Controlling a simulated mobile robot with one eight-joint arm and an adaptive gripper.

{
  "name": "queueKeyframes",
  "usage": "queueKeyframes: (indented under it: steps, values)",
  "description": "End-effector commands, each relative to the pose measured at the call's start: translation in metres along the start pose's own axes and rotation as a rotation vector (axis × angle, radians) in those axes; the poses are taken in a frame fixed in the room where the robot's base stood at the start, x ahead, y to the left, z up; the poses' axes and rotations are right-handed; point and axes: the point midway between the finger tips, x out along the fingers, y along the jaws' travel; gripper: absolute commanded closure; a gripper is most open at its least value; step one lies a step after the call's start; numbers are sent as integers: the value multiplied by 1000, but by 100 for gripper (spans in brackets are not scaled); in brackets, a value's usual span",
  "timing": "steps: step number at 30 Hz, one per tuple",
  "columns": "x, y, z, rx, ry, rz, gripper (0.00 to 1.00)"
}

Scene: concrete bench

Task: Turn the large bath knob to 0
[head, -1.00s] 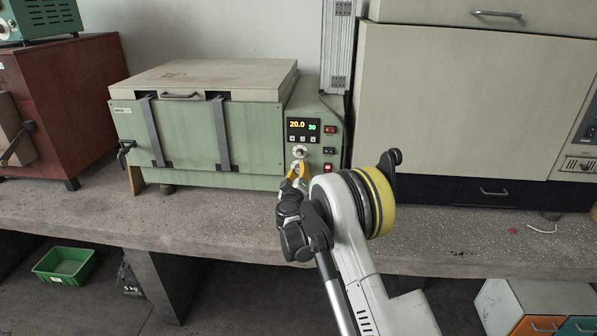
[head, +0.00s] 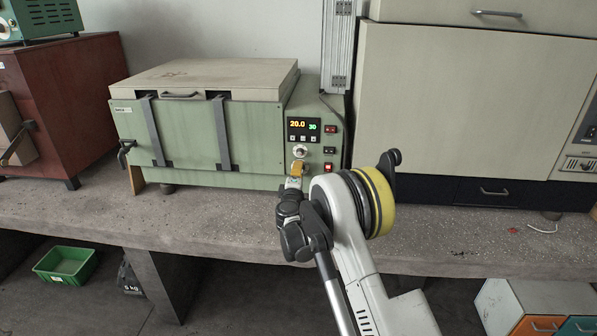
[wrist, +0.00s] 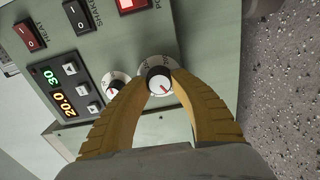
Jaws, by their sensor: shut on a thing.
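The bath is a green box with a beige lid (head: 215,80). Its control panel is at the right end. The large knob (wrist: 159,81) is white-faced with a dark rim and a red mark towards the lower right in the wrist view. A pale dial surrounds it, its numbers too small to read surely. My gripper (wrist: 160,76) has its yellow fingers shut on the large knob, one on each side. In the head view my gripper (head: 297,166) is at the panel's lower part and hides much of the knob. A smaller knob (wrist: 113,89) sits beside it.
The display (head: 303,126) reads 20.0 and 30, with buttons below it. Rocker switches (head: 328,150) are close to the right of the knobs. A large beige cabinet (head: 450,110) stands right of the bath. The bench front (head: 230,222) is clear.

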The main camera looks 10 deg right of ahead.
Motion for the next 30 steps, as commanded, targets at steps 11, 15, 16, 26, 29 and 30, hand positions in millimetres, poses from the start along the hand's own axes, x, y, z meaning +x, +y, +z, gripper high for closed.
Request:
queueKeyframes:
  steps: [11, 15, 16, 26, 29, 30]
  values:
    - [0, 0, 0, -63, 0, 0, 100]
    - [0, 0, 0, -64, 0, 0, 100]
    - [0, 0, 0, -63, 0, 0, 100]
    - [0, 0, 0, -62, 0, 0, 49]
    - [0, 0, 0, -62, 0, 0, 49]
    - [0, 0, 0, -62, 0, 0, 49]
